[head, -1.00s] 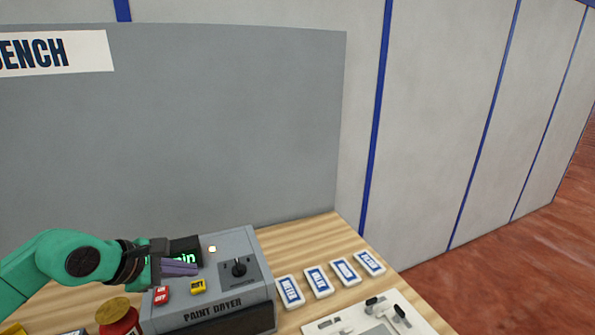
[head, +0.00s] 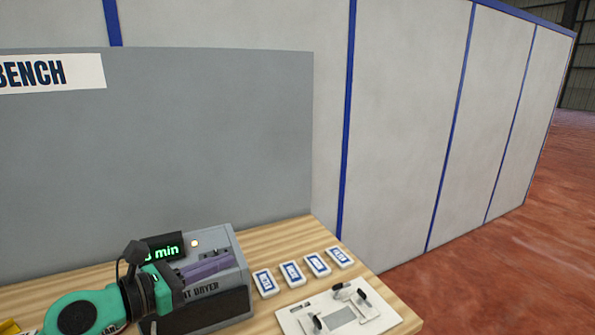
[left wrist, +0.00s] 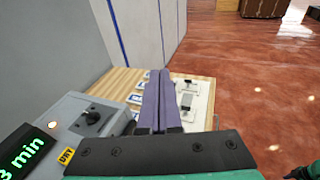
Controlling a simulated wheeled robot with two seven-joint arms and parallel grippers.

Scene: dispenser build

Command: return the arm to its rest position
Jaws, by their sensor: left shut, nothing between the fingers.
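My left gripper (head: 207,268) is in front of and over the paint dryer (head: 215,303) in the head view. Its purple fingers are shut together with nothing between them, and they hide part of the dryer's top panel. In the left wrist view the shut fingers (left wrist: 160,103) point away over the wooden bench. The dryer's knob (left wrist: 91,118) and its green "min" display (left wrist: 24,158) show at the left there. I cannot tell if the gripper touches the dryer. My right gripper is in neither view.
Several white cards with blue labels (head: 291,273) lie on the wooden bench (head: 280,236) right of the dryer. A white board with clamps (head: 340,316) lies nearer. A grey bench panel (head: 160,150) stands behind. Red floor (head: 490,260) is open at the right.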

